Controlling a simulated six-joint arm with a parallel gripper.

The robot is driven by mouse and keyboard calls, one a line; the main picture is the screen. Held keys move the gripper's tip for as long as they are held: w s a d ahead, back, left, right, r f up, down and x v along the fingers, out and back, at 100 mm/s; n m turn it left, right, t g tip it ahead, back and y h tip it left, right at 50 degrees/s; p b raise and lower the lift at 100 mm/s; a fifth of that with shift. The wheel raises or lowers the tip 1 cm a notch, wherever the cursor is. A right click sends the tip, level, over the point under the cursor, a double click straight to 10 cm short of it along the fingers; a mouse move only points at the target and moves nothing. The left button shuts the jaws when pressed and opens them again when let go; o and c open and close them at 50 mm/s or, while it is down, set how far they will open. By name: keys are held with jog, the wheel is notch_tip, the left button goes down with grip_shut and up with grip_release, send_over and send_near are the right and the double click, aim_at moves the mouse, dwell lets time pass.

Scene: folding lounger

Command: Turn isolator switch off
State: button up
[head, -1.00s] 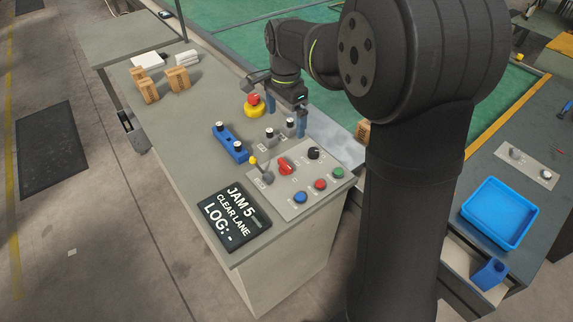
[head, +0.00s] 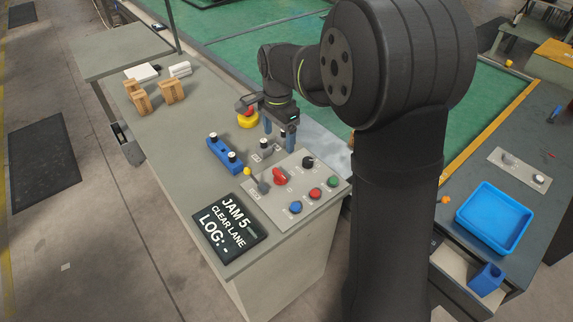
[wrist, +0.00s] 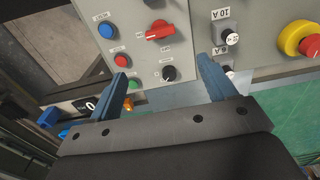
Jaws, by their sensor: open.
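A red rotary switch (head: 279,176), which looks like the isolator, sits on the grey control panel (head: 290,205). In the wrist view the red handle (wrist: 160,31) lies roughly crosswise, slightly tilted. My gripper (head: 279,134) is open and empty above the panel's far end, beyond the black knob (head: 307,162). Neither finger visibly touches the switch.
Blue (head: 295,207), red (head: 315,194) and green (head: 332,181) buttons and a yellow-tipped lever (head: 256,179) surround the switch. Fuse-like holders (head: 264,144), a blue block (head: 225,154) and an emergency stop (head: 247,117) stand nearby. A dark display (head: 230,228) lies in front.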

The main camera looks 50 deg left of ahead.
aim_at(280, 173)
notch_tip(280, 173, down, 14)
jog(key=shift+f, duration=0.15)
dwell(0.3)
jog(key=c, duration=1)
